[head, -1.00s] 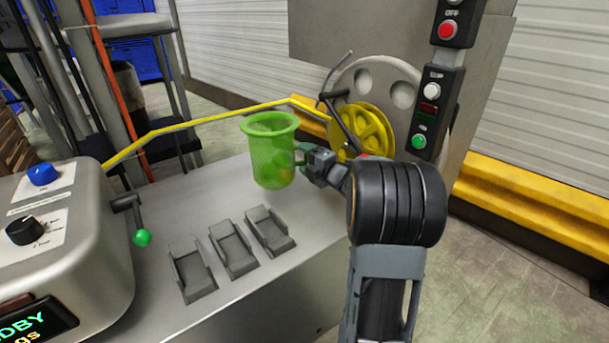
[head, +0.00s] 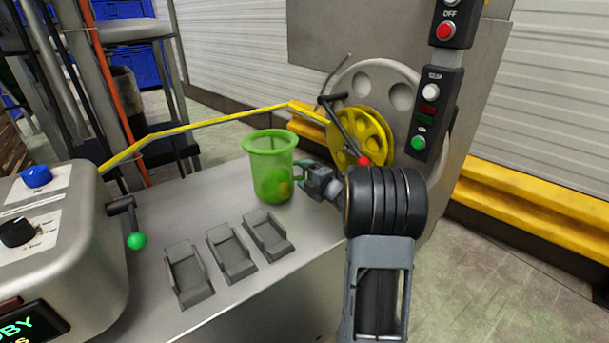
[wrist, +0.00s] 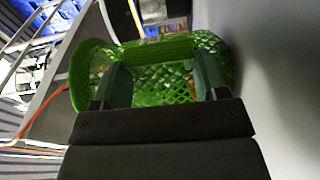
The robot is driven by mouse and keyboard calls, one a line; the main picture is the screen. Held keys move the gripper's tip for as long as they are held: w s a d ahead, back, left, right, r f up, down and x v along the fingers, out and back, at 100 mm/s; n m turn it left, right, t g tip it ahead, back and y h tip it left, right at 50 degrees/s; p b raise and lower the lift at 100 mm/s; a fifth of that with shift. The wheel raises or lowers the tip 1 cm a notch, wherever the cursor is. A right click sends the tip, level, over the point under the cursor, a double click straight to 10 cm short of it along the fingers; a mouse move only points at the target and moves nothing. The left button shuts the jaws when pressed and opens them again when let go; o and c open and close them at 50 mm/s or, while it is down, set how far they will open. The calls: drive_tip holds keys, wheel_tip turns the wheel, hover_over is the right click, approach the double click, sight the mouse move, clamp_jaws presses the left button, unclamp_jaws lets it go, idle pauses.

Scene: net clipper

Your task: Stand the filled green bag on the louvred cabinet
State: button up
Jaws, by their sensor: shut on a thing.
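The green mesh bag (head: 271,165) stands roughly upright, with its wide rim on top, over the grey metal worktop. Orange and yellow-green contents show through its lower side. My gripper (head: 303,174) is at the bag's right side, shut on it. In the wrist view, both fingers (wrist: 162,88) close on the green mesh (wrist: 155,55) near a thick green bar. I cannot tell whether the bag's base touches the worktop. No louvred cabinet is clearly identifiable in these views.
Several grey metal holders (head: 231,253) sit on the worktop (head: 160,217) in front of the bag. A yellow wheel (head: 361,137) and a yellow bar (head: 210,121) are behind it. A control box (head: 60,250) stands at left, a button panel (head: 433,90) at right.

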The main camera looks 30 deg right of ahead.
drive_tip(key=o, duration=1)
drive_tip(key=shift+c, duration=0.2)
drive_tip(key=shift+s+r, duration=0.1)
drive_tip(key=p+v, duration=0.1)
drive_tip(key=v, duration=1)
drive_tip(key=shift+s+d, duration=0.2)
drive_tip(key=shift+s, duration=0.2)
